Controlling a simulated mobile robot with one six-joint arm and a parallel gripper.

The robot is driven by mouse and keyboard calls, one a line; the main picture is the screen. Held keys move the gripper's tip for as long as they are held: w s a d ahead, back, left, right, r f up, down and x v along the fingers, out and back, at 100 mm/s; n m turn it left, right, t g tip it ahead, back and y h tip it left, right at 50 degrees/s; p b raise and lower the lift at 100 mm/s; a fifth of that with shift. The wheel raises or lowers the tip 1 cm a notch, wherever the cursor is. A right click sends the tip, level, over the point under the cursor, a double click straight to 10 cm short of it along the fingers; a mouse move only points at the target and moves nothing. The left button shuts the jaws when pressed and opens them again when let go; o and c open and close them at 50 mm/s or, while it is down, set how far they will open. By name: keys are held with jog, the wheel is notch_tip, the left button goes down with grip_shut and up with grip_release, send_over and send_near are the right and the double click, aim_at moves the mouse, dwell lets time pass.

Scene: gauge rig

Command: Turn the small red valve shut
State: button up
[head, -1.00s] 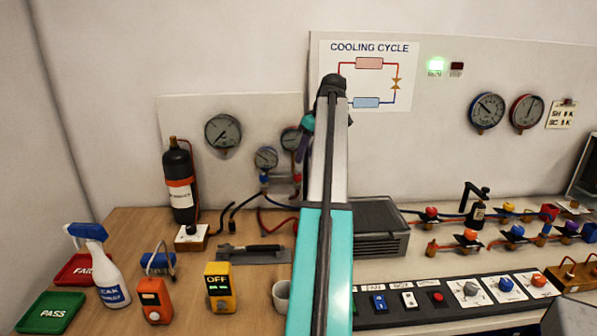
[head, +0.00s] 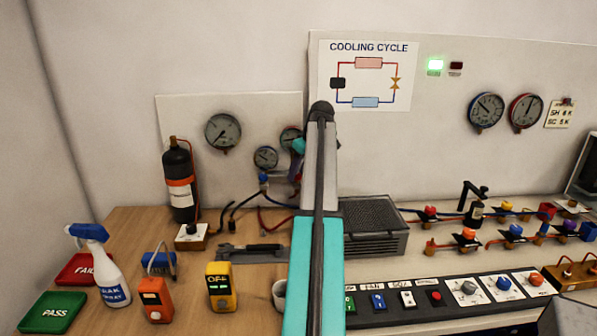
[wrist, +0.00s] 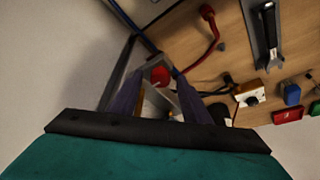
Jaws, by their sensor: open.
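The small red valve (wrist: 160,76) shows in the wrist view as a round red knob. It lies between the fingertips of my gripper (wrist: 160,88), which is open. I cannot tell whether either finger touches the knob. In the head view my arm and gripper (head: 298,155) cover most of the red side of the gauge manifold, so the valve is not clear there. The manifold's blue valve (head: 263,179) shows just to the left, under a small gauge (head: 265,157).
A black cylinder (head: 180,185) stands left of the manifold. A wrench (head: 255,251) lies on the bench below it, and hoses run between them. A grey ribbed unit (head: 375,225) stands right of my arm. A second small gauge (head: 290,138) is close to my gripper.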

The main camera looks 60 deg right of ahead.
jog(key=c, duration=1)
jog(key=shift+c, duration=0.2)
jog(key=shift+a+m, duration=0.1)
jog(key=shift+m, duration=0.3)
jog(key=m+p, duration=0.1)
jog(key=m+h, duration=0.1)
jog(key=m, duration=0.1)
jog(key=shift+w+a+r+h+p, duration=0.1)
jog(key=shift+a+h+p, duration=0.05)
jog(key=shift+h+p, duration=0.2)
jog(key=m+g, duration=0.1)
jog(key=m, duration=0.1)
jog(key=m+h+p, duration=0.1)
jog(key=m, duration=0.2)
jog(key=shift+w+g+p, duration=0.15)
jog(key=shift+g+p, duration=0.15)
jog(key=shift+g, duration=0.1)
jog(key=m+g, duration=0.1)
jog(key=m, duration=0.1)
jog(key=m+h+p, duration=0.1)
jog(key=m, duration=0.2)
jog(key=shift+w+g, duration=0.15)
jog(key=shift+g, duration=0.25)
jog(key=shift+w+m+g, duration=0.15)
jog(key=shift+m+g, duration=0.65)
jog(key=shift+m, duration=1.3)
